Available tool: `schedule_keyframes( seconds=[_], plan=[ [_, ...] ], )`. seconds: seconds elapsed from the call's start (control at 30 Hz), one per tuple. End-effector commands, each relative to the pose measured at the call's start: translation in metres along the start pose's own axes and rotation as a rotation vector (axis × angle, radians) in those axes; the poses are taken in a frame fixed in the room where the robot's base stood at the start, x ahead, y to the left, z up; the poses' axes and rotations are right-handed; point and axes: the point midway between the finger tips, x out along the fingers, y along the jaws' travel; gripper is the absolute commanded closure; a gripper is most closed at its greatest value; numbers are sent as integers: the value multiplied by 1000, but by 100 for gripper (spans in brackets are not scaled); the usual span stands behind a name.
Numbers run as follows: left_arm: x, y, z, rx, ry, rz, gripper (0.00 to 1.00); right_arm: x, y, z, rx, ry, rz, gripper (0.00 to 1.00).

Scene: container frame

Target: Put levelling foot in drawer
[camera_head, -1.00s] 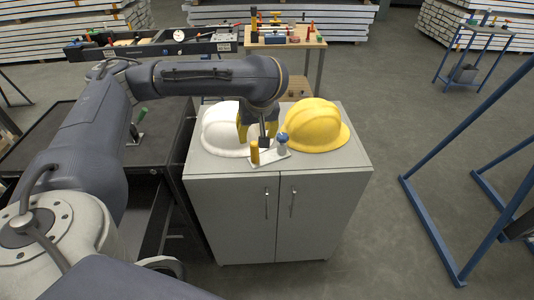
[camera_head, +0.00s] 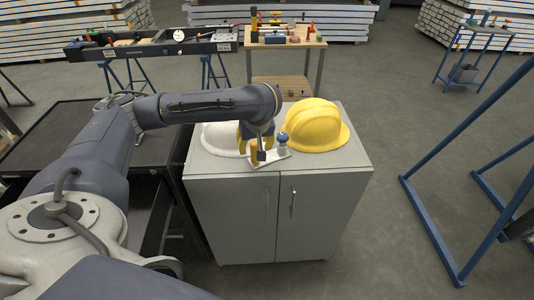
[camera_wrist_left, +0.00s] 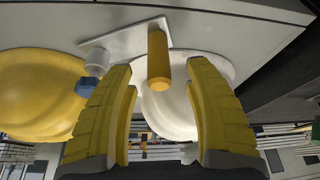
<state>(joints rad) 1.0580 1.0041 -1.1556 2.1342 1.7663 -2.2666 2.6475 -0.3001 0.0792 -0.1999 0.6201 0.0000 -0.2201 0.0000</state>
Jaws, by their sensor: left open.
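A white plate (camera_head: 272,158) lies on the cabinet top with an upright yellow cylinder (camera_head: 254,158) and a blue-grey knob (camera_head: 282,139) on it. I cannot tell for certain which part is the levelling foot. My left gripper (camera_head: 254,142) is over the plate at the yellow cylinder. In the left wrist view, its yellow fingers (camera_wrist_left: 163,78) are open on either side of the yellow cylinder (camera_wrist_left: 158,62), with gaps showing. The knob (camera_wrist_left: 86,85) is outside the fingers. An open drawer (camera_head: 160,215) shows in the dark cabinet at left, partly behind my arm.
The grey cabinet (camera_head: 235,215) has shut doors. A blue frame (camera_head: 425,220) stands at right. Floor between is clear.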

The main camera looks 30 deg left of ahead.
Motion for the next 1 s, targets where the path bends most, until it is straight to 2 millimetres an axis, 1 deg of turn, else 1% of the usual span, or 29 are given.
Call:
schedule_keyframes(
  seconds=[0.17, 0.5, 0.63, 0.8, 1.0],
  plan=[
    [5, 0, 0, 1, -2, 0, 48, 0, 0, 0, 0, 0, 0, 56],
    [37, 1, -3, 0, -3, -2, 48, 0, 1, 0, 0, 0, 1, 56],
    [47, 1, -3, -1, -3, -1, 48, 0, 1, 0, 0, 0, 1, 56],
    [52, 1, -4, -1, -1, 0, 48, 0, 1, 0, 0, 0, 1, 56],
    [52, 1, -4, 0, -1, 0, 48, 0, 1, 0, 0, 0, 1, 56]
  ],
)
